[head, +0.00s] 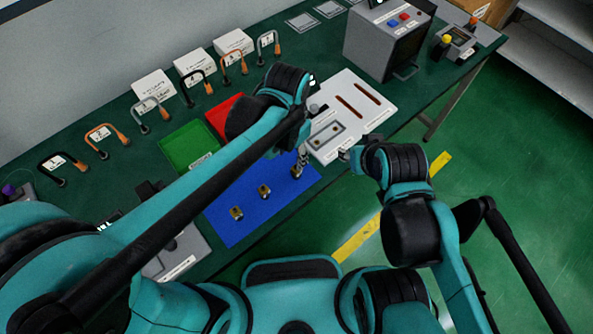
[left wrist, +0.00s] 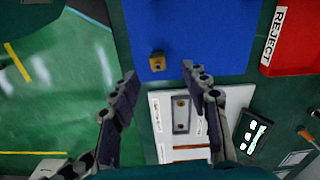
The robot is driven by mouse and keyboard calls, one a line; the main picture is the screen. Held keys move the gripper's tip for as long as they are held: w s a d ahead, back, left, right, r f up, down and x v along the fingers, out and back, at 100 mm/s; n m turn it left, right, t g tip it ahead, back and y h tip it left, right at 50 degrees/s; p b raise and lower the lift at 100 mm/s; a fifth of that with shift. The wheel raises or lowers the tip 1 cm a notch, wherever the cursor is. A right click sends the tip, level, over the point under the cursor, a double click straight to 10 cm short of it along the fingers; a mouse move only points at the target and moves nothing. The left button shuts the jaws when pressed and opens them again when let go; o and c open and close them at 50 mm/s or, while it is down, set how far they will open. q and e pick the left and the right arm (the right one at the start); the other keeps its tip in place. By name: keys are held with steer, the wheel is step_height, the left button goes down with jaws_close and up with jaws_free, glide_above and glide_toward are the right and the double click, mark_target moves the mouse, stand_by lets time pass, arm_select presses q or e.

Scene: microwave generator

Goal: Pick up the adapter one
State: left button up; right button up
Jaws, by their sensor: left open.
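Three small brass-and-dark adapters lie in a row on the blue mat (head: 240,232) in the head view: a near one (head: 236,213), a middle one (head: 264,191) and a far one (head: 296,172). I cannot read which is number one. My left gripper (head: 301,160) is by the far adapter, partly hidden by its own wrist. In the left wrist view the open left gripper (left wrist: 160,73) has one adapter (left wrist: 157,61) just beyond and between its fingertips, not held. My right gripper (head: 345,153) is right of the white board; its jaws are too small to judge.
A white board (head: 372,112) with slots and a metal plate is beside the mat. A red reject tray (head: 222,110) and a green tray (head: 187,146) lie behind. Numbered cables line the back. A grey box (head: 380,45) stands at the far right.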

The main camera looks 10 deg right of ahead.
mark_target(295, 170)
arm_select(q)
steer(key=shift+d+f, duration=0.3)
steer(key=shift+d, duration=0.15)
steer(key=shift+f, duration=0.4)
steer(key=shift+f+b, duration=0.65)
steer(key=shift+f, duration=0.3)
steer(key=f+b, duration=0.2)
steer(key=f, duration=0.3)
steer(key=shift+w+d+b, duration=0.25)
steer(key=shift+w+b, duration=0.05)
steer(key=shift+b, duration=0.1)
jaws_close()
